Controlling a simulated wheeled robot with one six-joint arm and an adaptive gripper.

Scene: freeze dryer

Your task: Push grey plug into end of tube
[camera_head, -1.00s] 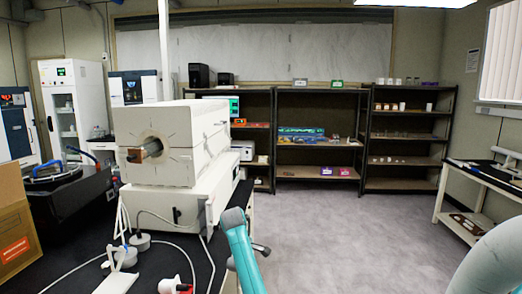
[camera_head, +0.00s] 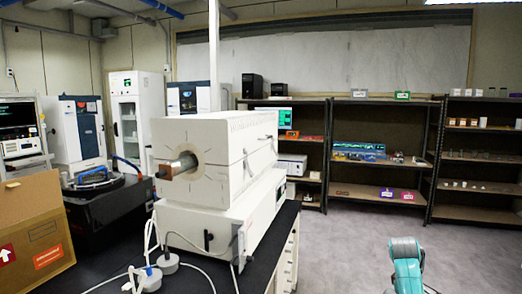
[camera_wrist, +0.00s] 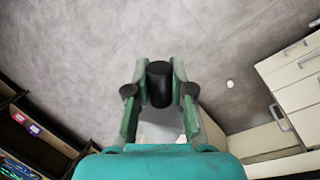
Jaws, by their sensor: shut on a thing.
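The tube (camera_head: 185,164) sticks out of the round opening in the front of the white furnace (camera_head: 205,136), at left of centre in the head view. A small brown-grey piece (camera_head: 164,171) shows at its near end; I cannot tell what it is. In the wrist view my gripper (camera_wrist: 159,76) is shut on a dark cylindrical plug (camera_wrist: 160,88), held upright in the picture between the green fingers. The plug is over bare floor, away from the tube. My gripper is not clearly seen in the head view, where a teal part of my arm shows at the lower right.
The furnace stands on a black bench (camera_head: 185,272) with cables and small white fittings (camera_head: 145,277) in front. An open cardboard box (camera_head: 35,232) is at left. Shelves (camera_head: 378,170) line the back. The grey floor (camera_head: 345,235) at right is clear. Drawers (camera_wrist: 298,80) show in the wrist view.

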